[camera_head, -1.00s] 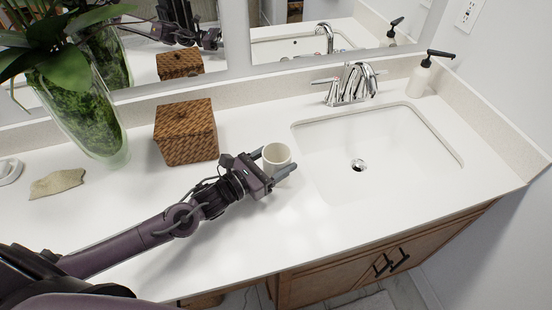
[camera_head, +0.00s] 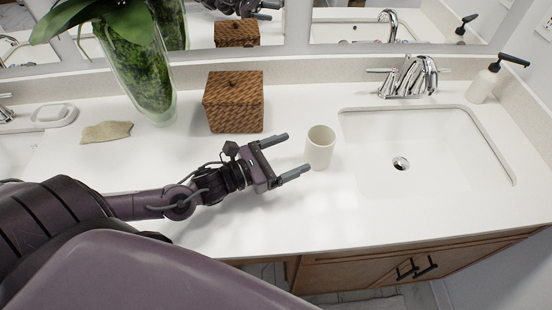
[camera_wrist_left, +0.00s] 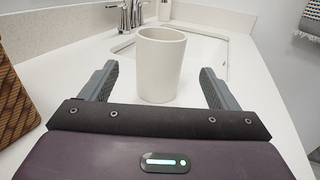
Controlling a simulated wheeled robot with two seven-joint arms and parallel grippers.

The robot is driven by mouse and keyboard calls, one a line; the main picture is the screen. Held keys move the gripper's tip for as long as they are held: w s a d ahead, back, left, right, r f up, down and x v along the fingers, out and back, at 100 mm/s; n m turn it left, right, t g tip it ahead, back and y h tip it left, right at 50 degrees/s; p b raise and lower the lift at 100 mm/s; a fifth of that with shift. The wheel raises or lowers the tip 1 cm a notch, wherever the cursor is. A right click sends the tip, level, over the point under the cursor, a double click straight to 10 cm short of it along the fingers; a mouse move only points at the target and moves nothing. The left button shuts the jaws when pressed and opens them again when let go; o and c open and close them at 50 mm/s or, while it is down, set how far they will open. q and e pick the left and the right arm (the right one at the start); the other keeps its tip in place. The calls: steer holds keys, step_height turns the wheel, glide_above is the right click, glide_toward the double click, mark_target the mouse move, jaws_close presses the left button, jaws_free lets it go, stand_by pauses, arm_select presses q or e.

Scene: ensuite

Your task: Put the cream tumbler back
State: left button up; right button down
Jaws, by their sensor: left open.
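The cream tumbler (camera_head: 320,147) stands upright on the white counter (camera_head: 345,215), just left of the sink. My left gripper (camera_head: 284,156) is open and empty, its two fingers pointing at the tumbler from the left. The fingertips stop short of the tumbler in the head view. In the left wrist view the tumbler (camera_wrist_left: 160,64) stands ahead, between the lines of the two spread fingers (camera_wrist_left: 160,84). My right gripper is not in view.
A wicker box (camera_head: 234,102) and a glass vase with a plant (camera_head: 143,70) stand behind my left arm. The sink (camera_head: 420,145), chrome faucet (camera_head: 408,78) and soap dispenser (camera_head: 484,84) are to the right. A beige stone-like piece (camera_head: 106,131) and soap dish (camera_head: 54,114) lie left.

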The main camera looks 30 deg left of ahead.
arm_select(q)
steer(key=shift+v, duration=1.6)
